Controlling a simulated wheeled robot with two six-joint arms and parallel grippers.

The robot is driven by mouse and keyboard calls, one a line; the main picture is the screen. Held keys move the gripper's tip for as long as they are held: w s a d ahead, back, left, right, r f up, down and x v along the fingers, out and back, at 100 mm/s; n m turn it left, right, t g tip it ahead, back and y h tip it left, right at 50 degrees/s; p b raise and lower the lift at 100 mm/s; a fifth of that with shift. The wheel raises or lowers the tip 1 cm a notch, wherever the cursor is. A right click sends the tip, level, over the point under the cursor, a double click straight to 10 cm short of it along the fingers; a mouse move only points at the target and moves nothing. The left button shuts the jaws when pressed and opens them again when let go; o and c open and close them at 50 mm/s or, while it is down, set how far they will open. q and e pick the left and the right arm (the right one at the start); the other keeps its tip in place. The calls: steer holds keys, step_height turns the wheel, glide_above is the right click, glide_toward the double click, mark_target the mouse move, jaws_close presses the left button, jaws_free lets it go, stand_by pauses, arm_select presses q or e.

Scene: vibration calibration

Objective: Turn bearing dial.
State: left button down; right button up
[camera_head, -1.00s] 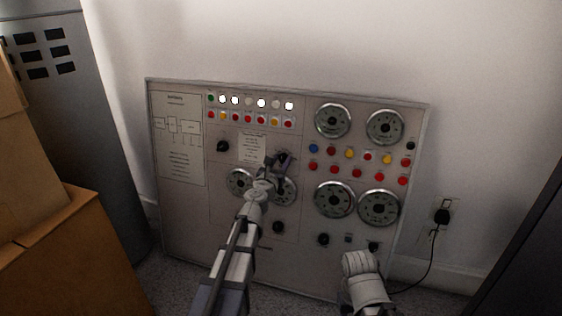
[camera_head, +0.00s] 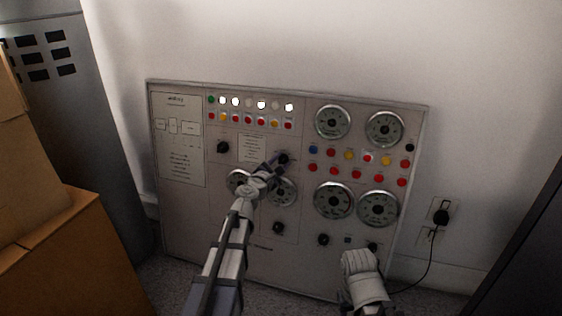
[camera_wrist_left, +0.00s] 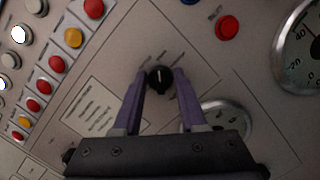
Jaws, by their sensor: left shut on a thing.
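The bearing dial seems to be the small black round knob (camera_head: 283,158) on the grey panel, just above two gauges in the middle. In the left wrist view the knob (camera_wrist_left: 160,79) has a white pointer mark and sits between the fingertips. My left gripper (camera_head: 279,161) reaches it from the lower left, tilted, and is shut on it. Both purple fingers (camera_wrist_left: 161,85) flank the knob in the wrist view. The printing around the knob is too small to read. My right arm shows at the bottom right of the head view; its gripper does not show.
The panel (camera_head: 180,220) leans against the wall with gauges, coloured buttons and lamps. Cardboard boxes (camera_head: 60,250) and a grey cabinet (camera_head: 95,130) stand at the left. A plug (camera_head: 441,216) with a cable is at the right.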

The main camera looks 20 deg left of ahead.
arm_select(q)
steer(key=m+g+h+p, duration=0.1)
steer(key=m, duration=0.5)
steer(key=shift+r+p, duration=0.1)
steer(key=shift+p, duration=0.2)
steer(key=shift+m+g+p, duration=0.4)
steer(key=shift+m+p, duration=0.3)
steer(key=shift+m, duration=1.5)
steer(key=shift+c, duration=2.3)
jaws_free()
steer(key=shift+s, duration=0.1)
steer(key=p+v, duration=0.1)
steer(key=v, duration=0.6)
steer(key=shift+s, duration=0.3)
